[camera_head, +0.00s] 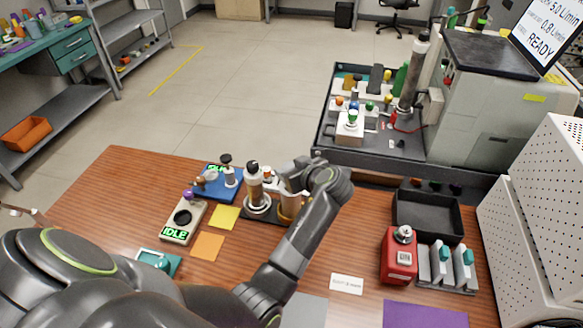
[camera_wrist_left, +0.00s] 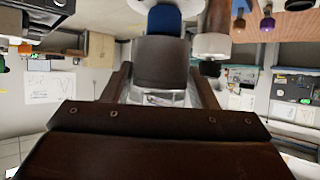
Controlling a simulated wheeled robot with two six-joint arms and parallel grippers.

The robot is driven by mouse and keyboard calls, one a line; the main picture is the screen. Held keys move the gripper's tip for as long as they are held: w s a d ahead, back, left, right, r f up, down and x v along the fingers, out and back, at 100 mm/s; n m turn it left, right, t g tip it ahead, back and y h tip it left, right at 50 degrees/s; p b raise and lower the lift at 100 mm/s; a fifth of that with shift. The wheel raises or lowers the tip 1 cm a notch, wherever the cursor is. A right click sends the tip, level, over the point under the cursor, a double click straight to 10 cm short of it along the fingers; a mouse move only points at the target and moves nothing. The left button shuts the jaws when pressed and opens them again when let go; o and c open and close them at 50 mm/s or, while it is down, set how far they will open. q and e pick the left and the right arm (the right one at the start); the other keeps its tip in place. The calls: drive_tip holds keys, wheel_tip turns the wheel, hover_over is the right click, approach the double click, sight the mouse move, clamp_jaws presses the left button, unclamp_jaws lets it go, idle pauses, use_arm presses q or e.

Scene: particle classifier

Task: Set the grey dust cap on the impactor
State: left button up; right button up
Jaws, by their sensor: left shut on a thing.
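My left gripper (camera_head: 278,181) reaches over the dark stand at the middle of the wooden table, its fingers partly hidden by the wrist. In the left wrist view, my gripper (camera_wrist_left: 160,82) is shut on a grey cylindrical piece, which looks like the dust cap (camera_wrist_left: 161,62). A tan cylinder with a dark top and pale base ring (camera_head: 256,188), possibly the impactor, stands upright just left of the gripper. Another tan cylinder (camera_head: 290,205) shows below the wrist. I cannot tell whether the held piece touches anything. My right gripper is not in view.
Left of the stand are a blue base with fittings (camera_head: 222,188), a device reading IDLE (camera_head: 182,222), and yellow (camera_head: 225,217) and orange (camera_head: 207,246) squares. At right stand a red block (camera_head: 398,258), a black tray (camera_head: 428,218) and the large grey machine (camera_head: 475,95).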

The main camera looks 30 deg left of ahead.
use_arm(q)
drive_tip(key=shift+f+b, duration=0.6)
drive_tip(key=shift+f, duration=0.05)
drive_tip(key=o, duration=0.9)
drive_tip(key=shift+o, duration=0.2)
drive_tip(key=shift+r, duration=0.2)
